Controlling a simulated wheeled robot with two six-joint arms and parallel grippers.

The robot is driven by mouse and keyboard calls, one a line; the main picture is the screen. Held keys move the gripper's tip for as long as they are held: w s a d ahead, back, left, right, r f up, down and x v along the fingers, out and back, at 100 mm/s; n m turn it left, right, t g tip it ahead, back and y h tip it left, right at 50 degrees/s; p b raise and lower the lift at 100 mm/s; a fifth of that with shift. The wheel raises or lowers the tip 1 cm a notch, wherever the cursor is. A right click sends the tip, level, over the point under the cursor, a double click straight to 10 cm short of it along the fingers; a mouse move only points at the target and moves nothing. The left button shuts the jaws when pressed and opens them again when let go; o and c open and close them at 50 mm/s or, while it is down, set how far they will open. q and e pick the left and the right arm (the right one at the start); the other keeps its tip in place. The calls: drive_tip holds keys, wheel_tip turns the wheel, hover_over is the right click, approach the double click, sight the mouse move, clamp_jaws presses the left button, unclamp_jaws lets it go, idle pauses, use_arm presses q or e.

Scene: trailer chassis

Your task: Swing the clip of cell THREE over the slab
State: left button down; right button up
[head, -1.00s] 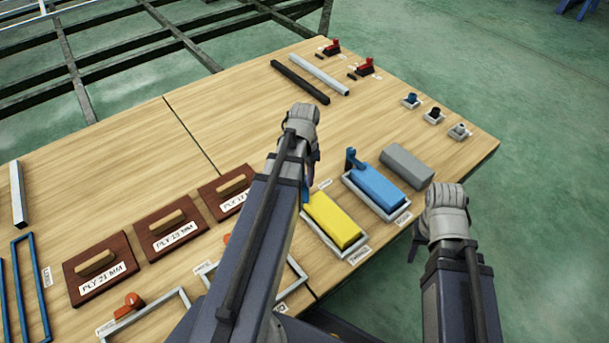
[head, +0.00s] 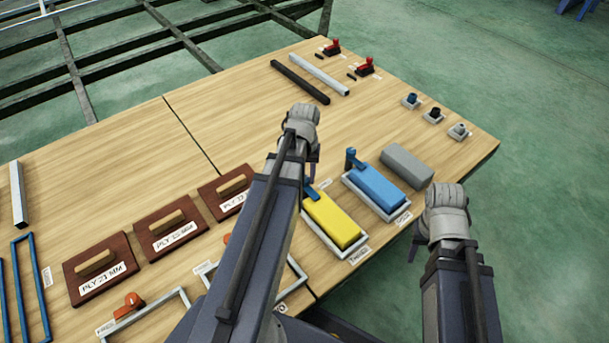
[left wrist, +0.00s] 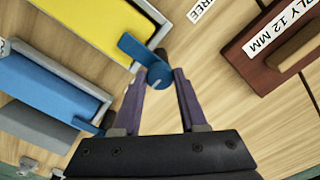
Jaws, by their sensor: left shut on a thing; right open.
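The yellow slab (head: 333,219) lies in the light grey frame of cell THREE (head: 336,252). A blue clip (head: 320,185) is at the slab's far end, partly hidden by my left arm in the head view. My left gripper (head: 312,172) is shut on this clip. In the left wrist view the fingers (left wrist: 160,78) hold the clip (left wrist: 140,50) at its rounded end. Its flat arm reaches towards the corner of the yellow slab (left wrist: 92,25), with its tip at or just over the edge. My right gripper (head: 414,244) is open and empty, off the table's front edge.
The neighbouring cell holds a blue slab (head: 375,187) with its own blue clip (head: 350,158) standing at its far end. A grey block (head: 407,165) lies beyond it. Brown plywood blocks (head: 225,190) with handles stand to the left. The table's middle back is clear.

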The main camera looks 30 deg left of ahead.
idle(0.5)
use_arm(q)
drive_tip(key=shift+c, duration=2.2)
unclamp_jaws()
wheel_tip(320, 180, up, 8)
drive_tip(key=p, duration=0.8)
drive_tip(key=shift+f, duration=0.1)
